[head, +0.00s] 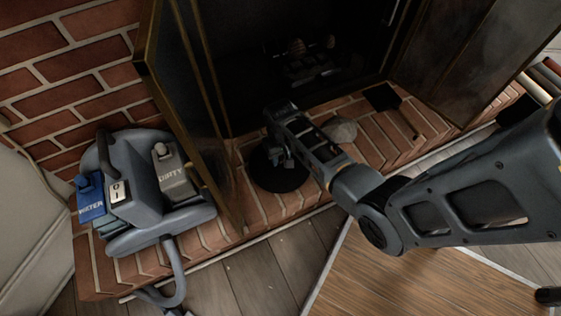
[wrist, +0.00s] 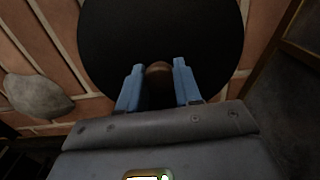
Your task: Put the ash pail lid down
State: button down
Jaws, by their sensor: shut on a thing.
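The ash pail lid is a round black disc (head: 280,178) low over the brick hearth in the head view. In the wrist view the lid (wrist: 160,45) fills the top middle, with a brown knob (wrist: 159,69) near its lower edge. My gripper (wrist: 158,82) has its two blue fingers on either side of the knob and is shut on it. In the head view my gripper (head: 281,157) reaches down onto the lid from above. I cannot tell whether the lid touches the bricks.
A grey cleaning machine (head: 150,200) with a blue water tank stands left on the hearth (head: 400,140). An open glass fireplace door (head: 185,100) stands just left of the lid. A grey stone (head: 341,130) and a dark flat piece (head: 382,97) lie to the right.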

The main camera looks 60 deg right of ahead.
aim_at(281, 157)
notch_tip(281, 157, down, 3)
jog(key=shift+f+b, duration=0.1)
jog(key=shift+b, duration=0.45)
jog(key=c, duration=0.8)
grip_release()
notch_tip(281, 157, up, 12)
jog(key=p, duration=0.5)
jog(key=shift+s, duration=0.1)
